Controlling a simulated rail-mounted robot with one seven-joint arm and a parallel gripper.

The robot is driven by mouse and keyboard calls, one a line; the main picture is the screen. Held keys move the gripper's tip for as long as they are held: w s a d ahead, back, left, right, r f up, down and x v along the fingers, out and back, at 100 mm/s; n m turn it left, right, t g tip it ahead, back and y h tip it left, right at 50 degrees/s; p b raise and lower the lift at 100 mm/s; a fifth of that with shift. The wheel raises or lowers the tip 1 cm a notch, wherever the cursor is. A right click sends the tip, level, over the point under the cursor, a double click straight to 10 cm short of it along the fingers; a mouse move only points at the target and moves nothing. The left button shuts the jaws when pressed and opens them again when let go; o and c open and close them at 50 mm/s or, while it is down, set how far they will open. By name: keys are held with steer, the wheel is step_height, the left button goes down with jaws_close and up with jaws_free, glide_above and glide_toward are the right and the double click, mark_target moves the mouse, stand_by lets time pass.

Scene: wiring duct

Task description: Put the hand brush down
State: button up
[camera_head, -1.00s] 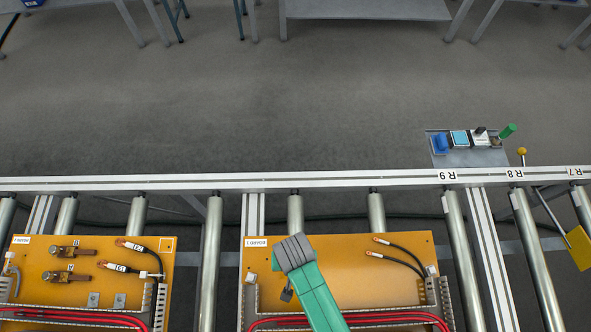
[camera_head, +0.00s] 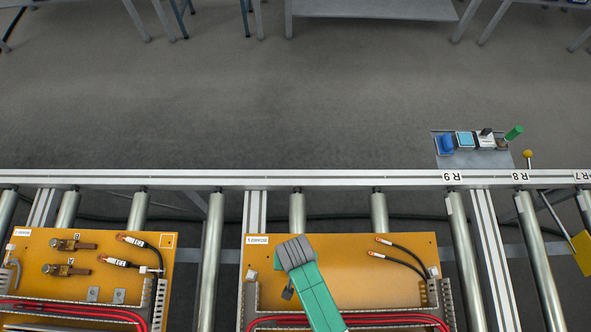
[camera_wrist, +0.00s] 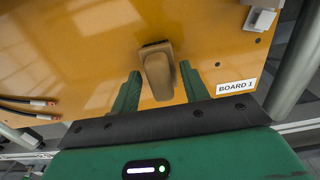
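The hand brush (camera_wrist: 158,76) shows in the wrist view as a tan block with a dark strip at its far end, over the orange surface of Board 1 (camera_wrist: 85,55). My gripper (camera_wrist: 160,68) has one green finger on each side of the brush. Thin gaps of board show between the brush and both fingers, so it looks open around it. The dark end appears to be at the board; firm contact cannot be told. In the head view my green and grey arm reaches over the same board (camera_head: 375,285), and the fingers and brush cannot be made out there.
Black cables with copper lugs (camera_head: 402,262) lie on the board's right side. Red wires in a grey slotted duct (camera_head: 436,292) run along its near side. A second board (camera_head: 40,270) stands to the left. Rollers and a rail (camera_head: 330,180) surround them. A button panel (camera_head: 475,150) is beyond the rail.

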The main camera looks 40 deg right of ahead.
step_height(320, 180, up, 12)
steer(key=p, duration=0.2)
steer(key=shift+r, duration=0.15)
